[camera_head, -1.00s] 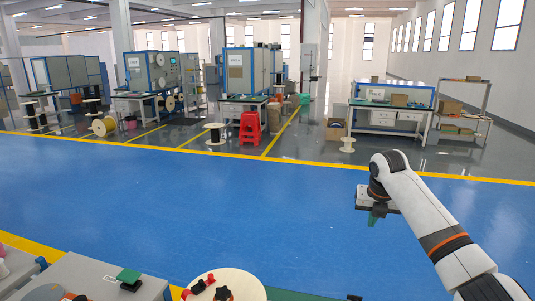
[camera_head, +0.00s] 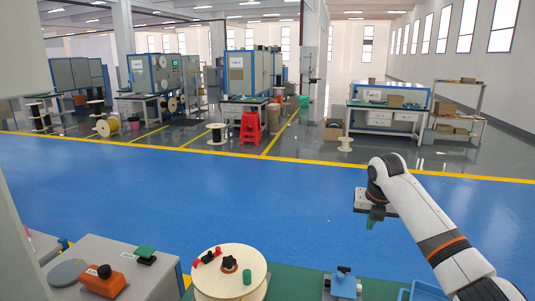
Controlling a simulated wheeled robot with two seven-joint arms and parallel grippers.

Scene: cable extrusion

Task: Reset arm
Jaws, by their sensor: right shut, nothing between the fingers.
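My right arm comes in from the lower right, white with an orange band, bent at the elbow. My right gripper (camera_head: 374,222) hangs below its dark wrist plate over the blue floor. It shows small and dark with a green tip, is shut and holds nothing. It is apart from everything around it. My left arm and left gripper are not in this view.
Close in front stand a grey machine box (camera_head: 125,275) with an orange-and-black button box (camera_head: 102,281), a pale wooden spool (camera_head: 208,274) and a small blue-and-grey fixture (camera_head: 343,285). A pale panel (camera_head: 22,70) blocks the left edge. The blue floor (camera_head: 230,190) beyond is clear.

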